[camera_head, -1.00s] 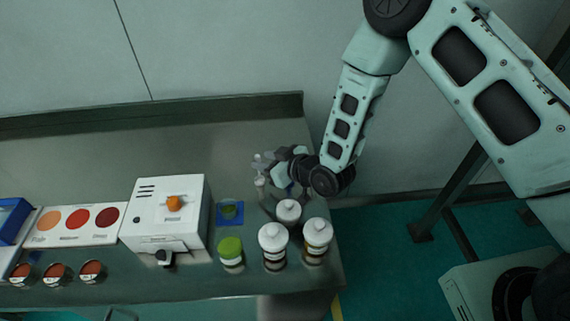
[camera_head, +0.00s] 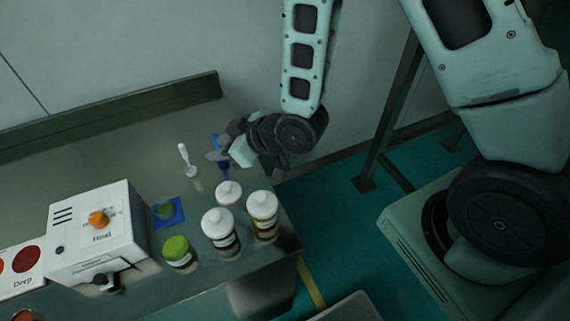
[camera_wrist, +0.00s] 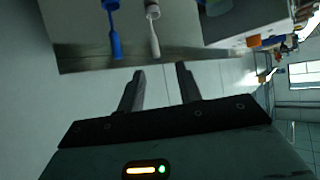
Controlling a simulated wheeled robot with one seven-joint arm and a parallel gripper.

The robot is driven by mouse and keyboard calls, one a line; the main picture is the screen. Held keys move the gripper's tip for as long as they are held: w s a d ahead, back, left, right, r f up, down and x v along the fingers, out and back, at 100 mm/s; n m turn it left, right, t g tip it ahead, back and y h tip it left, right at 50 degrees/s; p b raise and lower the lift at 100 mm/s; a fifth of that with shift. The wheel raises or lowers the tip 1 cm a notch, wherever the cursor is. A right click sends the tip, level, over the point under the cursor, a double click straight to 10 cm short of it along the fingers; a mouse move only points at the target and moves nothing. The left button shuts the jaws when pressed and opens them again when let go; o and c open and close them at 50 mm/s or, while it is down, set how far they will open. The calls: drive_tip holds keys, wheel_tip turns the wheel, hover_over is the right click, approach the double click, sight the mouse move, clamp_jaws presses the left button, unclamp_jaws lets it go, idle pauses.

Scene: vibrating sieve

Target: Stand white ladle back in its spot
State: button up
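The white ladle (camera_head: 184,155) stands upright on the bench, left of my gripper (camera_head: 213,155) in the head view. It also shows in the wrist view (camera_wrist: 154,38), beyond the fingertips. A blue ladle (camera_head: 224,170) stands beside it, partly covered by my gripper in the head view; its blue handle (camera_wrist: 115,35) is clear in the wrist view. My gripper (camera_wrist: 157,72) is open, with two dark fingers apart and nothing between them. The fingers are apart from both ladles in the wrist view.
Several white-capped bottles (camera_head: 220,230) and a green-lidded jar (camera_head: 177,252) stand at the near right of the bench. A white heating box (camera_head: 90,255) and a blue pad (camera_head: 178,212) are to their left. The bench (camera_head: 100,155) is clear behind the box.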

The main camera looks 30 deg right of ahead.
drive_tip(key=s+d+r+g+h, duration=0.1)
drive_tip(key=s+r+g+h, duration=0.1)
drive_tip(key=s+r, duration=0.2)
drive_tip(key=s+d+r+g+h, duration=0.2)
drive_tip(key=s+r+g+h, duration=0.1)
drive_tip(key=s, duration=0.7)
drive_tip(key=s+d+r+m+g+h, duration=0.1)
drive_tip(key=s+d+r+g+h, duration=0.1)
drive_tip(key=s+r, duration=0.4)
drive_tip(key=shift+s+d+g, duration=0.25)
drive_tip(key=shift+s+g, duration=0.45)
drive_tip(key=shift+s, duration=0.4)
wheel_tip(320, 180, down, 2)
drive_tip(key=shift+f+b, duration=0.1)
drive_tip(key=shift+b, duration=1)
